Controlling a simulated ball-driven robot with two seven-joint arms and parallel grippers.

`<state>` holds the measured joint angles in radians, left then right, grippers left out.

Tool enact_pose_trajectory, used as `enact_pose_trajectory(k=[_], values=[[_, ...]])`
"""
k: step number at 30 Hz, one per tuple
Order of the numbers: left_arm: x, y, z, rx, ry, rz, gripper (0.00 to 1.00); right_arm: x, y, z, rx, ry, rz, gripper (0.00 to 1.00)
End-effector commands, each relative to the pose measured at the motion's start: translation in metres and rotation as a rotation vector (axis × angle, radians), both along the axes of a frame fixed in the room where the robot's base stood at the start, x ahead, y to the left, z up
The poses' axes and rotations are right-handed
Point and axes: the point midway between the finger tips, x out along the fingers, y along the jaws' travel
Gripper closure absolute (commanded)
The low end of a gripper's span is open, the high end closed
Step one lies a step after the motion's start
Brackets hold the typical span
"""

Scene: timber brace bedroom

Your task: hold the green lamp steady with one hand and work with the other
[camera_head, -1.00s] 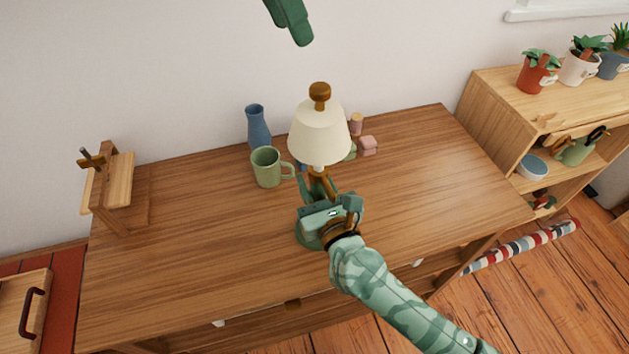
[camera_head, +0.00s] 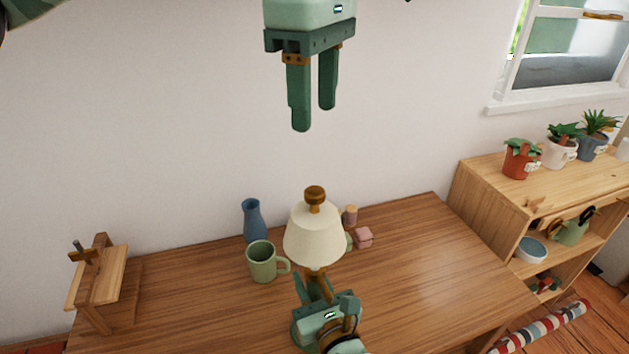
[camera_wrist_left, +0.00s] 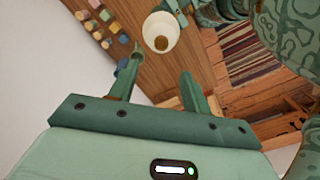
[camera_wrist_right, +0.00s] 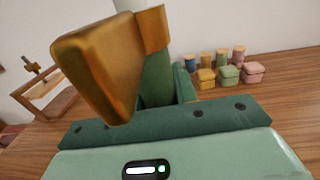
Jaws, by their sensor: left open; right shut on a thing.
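The lamp has a cream shade (camera_head: 314,236) topped by a wooden knob (camera_head: 314,194), and it stands upright on the wooden desk (camera_head: 420,260). My right gripper (camera_head: 316,284) is shut on the lamp's brown stem below the shade; the stem fills the near part of the right wrist view (camera_wrist_right: 100,70). My left gripper (camera_head: 314,117) is open and empty, pointing down high above the lamp. The shade also shows beyond its fingers in the left wrist view (camera_wrist_left: 158,28).
A green mug (camera_head: 262,262) and a blue vase (camera_head: 253,221) stand left of the lamp. Small coloured blocks or jars (camera_wrist_right: 228,75) stand behind it. A wooden stand (camera_head: 98,285) is at the desk's left; a plant shelf (camera_head: 480,187) is at the right. The desk's right part is clear.

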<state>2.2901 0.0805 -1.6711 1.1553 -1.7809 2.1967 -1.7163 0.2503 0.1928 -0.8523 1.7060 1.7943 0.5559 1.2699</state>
Motion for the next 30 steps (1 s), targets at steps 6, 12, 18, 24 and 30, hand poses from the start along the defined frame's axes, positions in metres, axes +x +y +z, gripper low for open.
enact_pose_trajectory(k=[6,12,18,24,30], values=[[-0.001,0.001,-0.016,0.002,0.010,-0.087,0.52,0.000,0.000,0.000,0.000,0.001,0.000,1.00],[-0.001,0.001,-0.059,0.001,0.011,-0.086,0.52,0.000,0.000,0.000,0.000,0.000,0.000,1.00],[-0.002,0.001,-0.099,0.000,0.009,-0.084,0.52,0.000,0.000,0.000,0.000,0.000,0.000,1.00],[-0.001,0.001,-0.118,0.001,0.006,-0.083,0.52,0.000,0.000,0.000,0.000,0.001,0.000,1.00],[-0.001,0.000,-0.121,0.000,0.004,-0.083,0.52,0.000,0.000,0.000,0.000,0.001,0.000,1.00]])
